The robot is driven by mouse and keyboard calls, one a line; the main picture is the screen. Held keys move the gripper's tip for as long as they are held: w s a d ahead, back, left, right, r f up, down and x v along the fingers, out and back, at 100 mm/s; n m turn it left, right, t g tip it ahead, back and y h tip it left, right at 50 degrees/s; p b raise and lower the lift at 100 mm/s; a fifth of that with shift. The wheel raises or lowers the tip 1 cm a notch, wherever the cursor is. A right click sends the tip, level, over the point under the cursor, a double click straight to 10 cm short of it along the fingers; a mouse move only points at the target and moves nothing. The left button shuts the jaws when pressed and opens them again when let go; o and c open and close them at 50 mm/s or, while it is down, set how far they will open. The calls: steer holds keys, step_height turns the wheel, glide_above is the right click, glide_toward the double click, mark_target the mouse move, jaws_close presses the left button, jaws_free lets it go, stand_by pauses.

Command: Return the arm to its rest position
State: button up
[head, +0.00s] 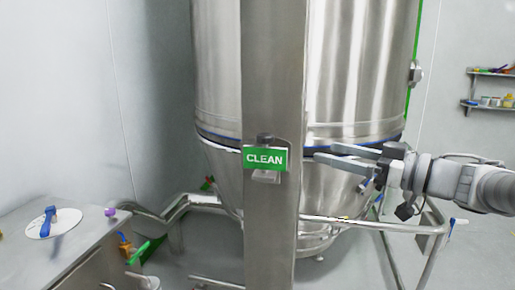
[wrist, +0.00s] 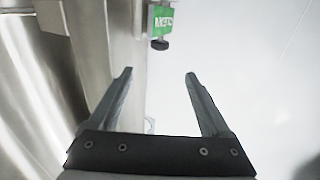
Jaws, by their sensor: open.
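My gripper (head: 318,156) is open and empty, to the right of the steel column in the head view, with the big steel vessel behind it. My arm reaches in from the right edge. In the wrist view the two fingers of my gripper (wrist: 160,73) stand wide apart with nothing between them. A green sign reading CLEAN (head: 265,158) is on the front of the steel column (head: 272,60). The sign (wrist: 165,22) also shows beyond the fingertips in the wrist view, apart from them.
The steel vessel (head: 345,60) fills the middle behind the column. A steel pipe frame (head: 405,227) runs below my arm. A steel table (head: 75,250) at the left bears a white disc with a blue tool (head: 49,221) and a purple item (head: 110,212). Wall shelves (head: 490,104) are at the right.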

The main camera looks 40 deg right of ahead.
stand_by(0.4)
step_height(320, 180, up, 4)
steer(key=m+h, duration=0.6)
steer(key=h, duration=0.4)
glide_above(276, 148)
steer(key=s+d, duration=0.2)
steer(key=s, duration=0.3)
steer(key=a+f+m+g, duration=0.1)
steer(key=a+f+g, duration=0.1)
steer(key=a+f, duration=0.3)
steer(key=s+a+f+n+g+y, duration=0.25)
steer(key=s+a+f+g, duration=0.45)
steer(key=a, duration=0.6)
steer(key=s+a+f+n+g+y, duration=0.25)
steer(key=s+a+f, duration=0.25)
steer(key=a+f, duration=0.6)
step_height(276, 148, up, 24)
steer(key=p, duration=2.1)
steer(key=shift+w+a+f+m+y+p, duration=0.2)
steer(key=shift+w+f+m+y+p, duration=0.1)
steer(key=shift+w+m+p, duration=0.1)
